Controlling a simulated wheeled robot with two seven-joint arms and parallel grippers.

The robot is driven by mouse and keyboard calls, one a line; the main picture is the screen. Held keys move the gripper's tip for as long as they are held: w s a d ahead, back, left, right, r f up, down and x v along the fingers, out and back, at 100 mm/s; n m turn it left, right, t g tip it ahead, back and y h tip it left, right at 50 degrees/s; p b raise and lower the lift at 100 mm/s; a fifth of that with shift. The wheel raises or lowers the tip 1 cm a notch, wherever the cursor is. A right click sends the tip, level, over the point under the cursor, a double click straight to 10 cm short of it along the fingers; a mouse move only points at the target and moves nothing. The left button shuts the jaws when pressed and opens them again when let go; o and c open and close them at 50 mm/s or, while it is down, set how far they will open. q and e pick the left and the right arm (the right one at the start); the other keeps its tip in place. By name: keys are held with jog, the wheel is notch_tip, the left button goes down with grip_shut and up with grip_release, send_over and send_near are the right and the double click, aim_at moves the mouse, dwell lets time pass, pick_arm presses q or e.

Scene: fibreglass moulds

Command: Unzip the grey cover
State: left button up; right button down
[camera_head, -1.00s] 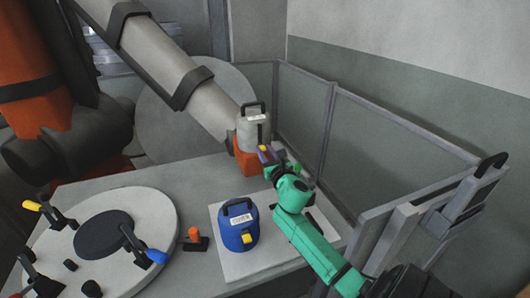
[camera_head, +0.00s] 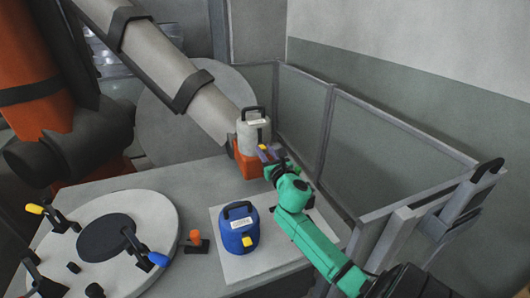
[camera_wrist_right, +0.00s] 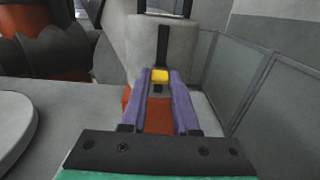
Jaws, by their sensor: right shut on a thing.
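The grey cover (camera_head: 246,138) stands on an orange base at the back of the table, with a black handle on top and a white label. It fills the upper middle of the right wrist view (camera_wrist_right: 187,45), where a dark vertical zip strip (camera_wrist_right: 163,45) runs down its front. My right gripper (camera_head: 264,149) is at the cover's front. Its purple fingers are shut on the yellow zip pull (camera_wrist_right: 160,76), at the lower end of the visible strip. My left gripper is not in view.
A blue cover (camera_head: 232,238) with a yellow pull stands on a pale board (camera_head: 275,262). A round mould (camera_head: 160,215) with several toggle clamps is at the left. A large orange and grey robot arm (camera_head: 165,65) reaches behind. Grey fence panels (camera_head: 375,150) stand close on the right.

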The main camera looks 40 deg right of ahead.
aim_at(259, 129)
notch_tip(259, 129, up, 6)
jog(key=p, duration=0.3)
jog(key=shift+p, duration=0.35)
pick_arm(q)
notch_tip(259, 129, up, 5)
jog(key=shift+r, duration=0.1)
pick_arm(e)
jog(key=shift+f, duration=0.15)
jog(key=c, duration=0.6)
grip_release()
jog(key=shift+c, duration=0.2)
jog(key=shift+s, duration=0.1)
jog(key=shift+s+a+f, duration=0.1)
jog(key=shift+s+f, duration=0.05)
jog(key=shift+s, duration=0.05)
pick_arm(q)
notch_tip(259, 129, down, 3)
jog(key=b, duration=0.3)
pick_arm(e)
jog(key=v, duration=1.4)
